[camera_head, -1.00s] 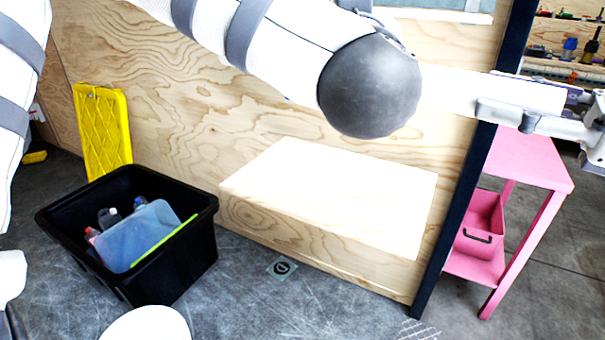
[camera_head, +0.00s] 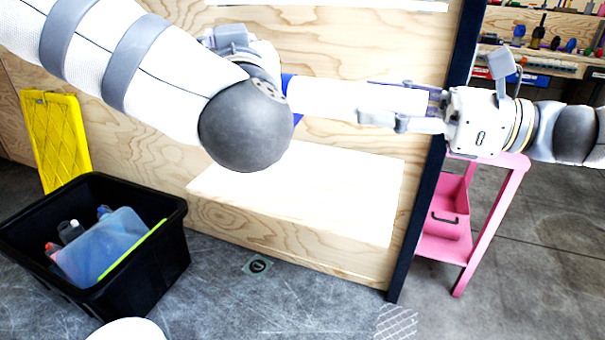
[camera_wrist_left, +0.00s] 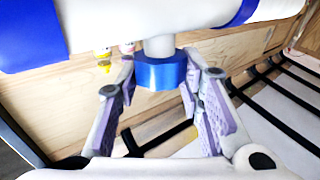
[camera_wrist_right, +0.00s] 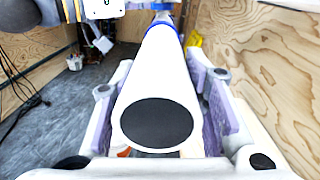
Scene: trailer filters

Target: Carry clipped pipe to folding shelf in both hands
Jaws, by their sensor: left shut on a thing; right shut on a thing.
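The white pipe (camera_head: 345,97) is held level above the plywood box, with a blue part near its left end in the head view. In the left wrist view the pipe (camera_wrist_left: 140,20) crosses the top with blue bands, and a stub with a blue collar (camera_wrist_left: 160,73) sits between the fingers. My left gripper (camera_wrist_left: 155,90) is shut on this clipped part; my left arm mostly hides it in the head view. My right gripper (camera_head: 400,108) is shut around the pipe's right end; its dark end face (camera_wrist_right: 157,122) shows in the right wrist view. I cannot clearly identify the folding shelf.
A plywood box (camera_head: 300,190) stands against the plywood wall, beside a dark upright post (camera_head: 425,200). A black crate (camera_head: 170,245) with bottles and a yellow panel (camera_head: 57,140) are at left. A pink stand (camera_head: 485,220) is right of the post. Grey floor lies in front.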

